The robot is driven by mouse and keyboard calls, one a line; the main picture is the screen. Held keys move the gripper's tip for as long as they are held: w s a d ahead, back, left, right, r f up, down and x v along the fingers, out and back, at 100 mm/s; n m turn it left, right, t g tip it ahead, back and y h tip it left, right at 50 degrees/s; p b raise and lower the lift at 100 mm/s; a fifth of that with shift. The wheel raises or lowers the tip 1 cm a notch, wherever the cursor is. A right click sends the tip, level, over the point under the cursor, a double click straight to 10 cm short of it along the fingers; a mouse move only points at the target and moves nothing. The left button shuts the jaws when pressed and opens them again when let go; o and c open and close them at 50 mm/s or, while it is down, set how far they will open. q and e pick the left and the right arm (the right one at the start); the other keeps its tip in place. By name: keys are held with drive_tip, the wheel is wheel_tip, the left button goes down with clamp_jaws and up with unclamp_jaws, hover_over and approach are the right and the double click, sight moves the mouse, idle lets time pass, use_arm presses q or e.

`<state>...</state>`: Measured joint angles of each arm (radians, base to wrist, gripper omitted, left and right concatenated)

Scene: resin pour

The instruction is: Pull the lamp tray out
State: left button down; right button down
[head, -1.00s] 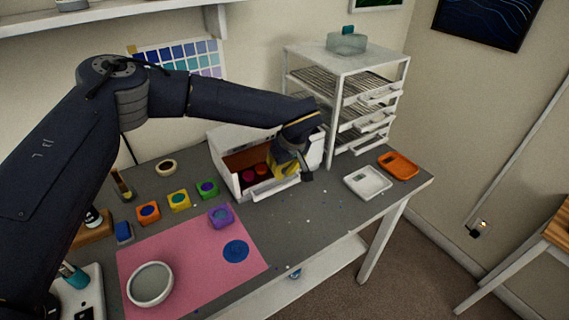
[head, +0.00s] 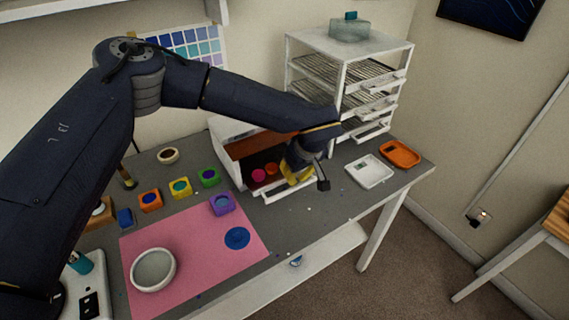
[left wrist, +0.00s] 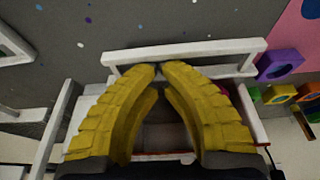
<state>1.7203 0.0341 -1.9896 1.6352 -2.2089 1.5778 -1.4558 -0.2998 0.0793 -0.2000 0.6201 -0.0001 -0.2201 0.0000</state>
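The lamp (head: 226,143) is a white box with an orange-brown inside, at the back of the table in the head view. Its tray (head: 271,196) sticks out of the front opening, with red and pink pieces (head: 258,175) in it. In the left wrist view the tray's white handle bar (left wrist: 215,51) crosses the picture. My left gripper (left wrist: 161,67) has yellow fingers, with tips nearly together right at the inner side of this bar, seemingly hooked behind it. In the head view my left gripper (head: 296,176) covers part of the tray. My right gripper is out of view.
A white drawer rack (head: 340,62) stands right of the lamp. A white tray (head: 369,171) and an orange tray (head: 400,153) lie farther right. Colored cups, including a purple one (head: 222,204), and a pink mat (head: 190,262) with a bowl (head: 153,270) are at left. Table in front is mostly clear.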

use_arm(q)
drive_tip(key=s+d, duration=0.1)
drive_tip(key=s, duration=0.1)
drive_tip(key=s+d, duration=0.1)
drive_tip(key=s, duration=0.1)
drive_tip(key=s+d, duration=0.1)
drive_tip(key=shift+s, duration=0.4)
